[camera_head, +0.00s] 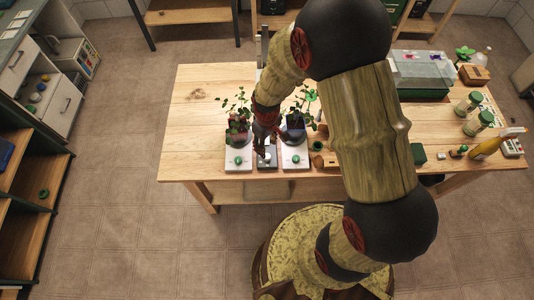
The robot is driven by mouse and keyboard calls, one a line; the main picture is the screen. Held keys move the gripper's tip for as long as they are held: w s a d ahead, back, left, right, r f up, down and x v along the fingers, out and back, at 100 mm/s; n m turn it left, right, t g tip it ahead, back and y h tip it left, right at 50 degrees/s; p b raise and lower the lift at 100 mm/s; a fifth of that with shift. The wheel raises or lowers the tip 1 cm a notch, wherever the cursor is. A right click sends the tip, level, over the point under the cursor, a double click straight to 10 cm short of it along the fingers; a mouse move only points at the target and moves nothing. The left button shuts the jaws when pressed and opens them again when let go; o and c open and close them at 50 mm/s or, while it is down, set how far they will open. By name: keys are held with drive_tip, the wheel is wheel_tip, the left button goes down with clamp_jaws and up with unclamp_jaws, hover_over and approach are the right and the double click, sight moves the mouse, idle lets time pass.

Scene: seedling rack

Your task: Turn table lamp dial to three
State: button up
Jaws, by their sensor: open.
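A dark grey base (266,163) stands near the front edge of the wooden table, between two white bases with plants. It looks like the table lamp's base, with a pale part on its top; its dial setting is too small to read. A dark upright post (265,46) behind my arm may belong to the lamp. My gripper (265,148) points down over the dark base and is open. I cannot tell whether its fingers touch the dial. The arm hides the lamp's middle part.
The left white base (238,165) and right white base (294,163) carry green knobs and potted plants close beside my gripper. A clear-lidded tray (422,72), green-lidded jars (478,123) and a yellow spray bottle (490,146) stand right. The tabletop's left end (195,115) is clear.

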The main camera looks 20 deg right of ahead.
sight(267, 156)
drive_tip(key=shift+f+b, duration=0.45)
drive_tip(key=shift+f, duration=3.4)
drive_tip(key=shift+c, duration=1.4)
drive_tip(key=c, duration=0.8)
clamp_jaws()
